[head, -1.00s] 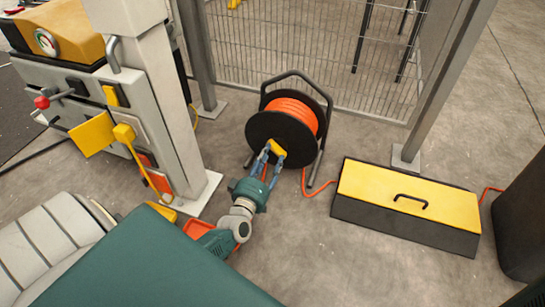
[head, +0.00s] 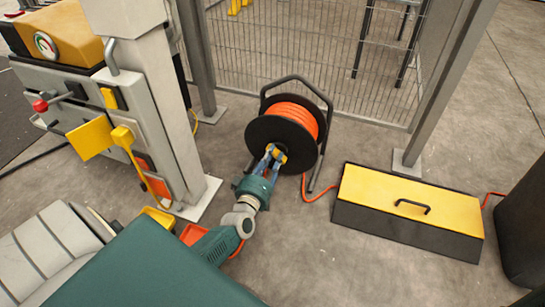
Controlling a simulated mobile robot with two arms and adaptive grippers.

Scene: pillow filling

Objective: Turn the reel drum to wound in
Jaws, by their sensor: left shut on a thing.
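The reel drum (head: 262,130) is a black disc wound with orange hose (head: 295,113), on a dark tubular stand with a handle on top. My left gripper (head: 273,155) comes up from below and is shut on the small yellow crank knob (head: 279,156) on the drum's near face, at its lower right. The fingers partly hide the knob. My right gripper is not in view.
A black box with a yellow lid (head: 400,205) stands to the right. A grey post with a machine panel (head: 160,100) stands at the left, with yellow and orange bins (head: 192,233) low beside it. A wire fence (head: 300,50) runs behind the reel. Open floor lies in front.

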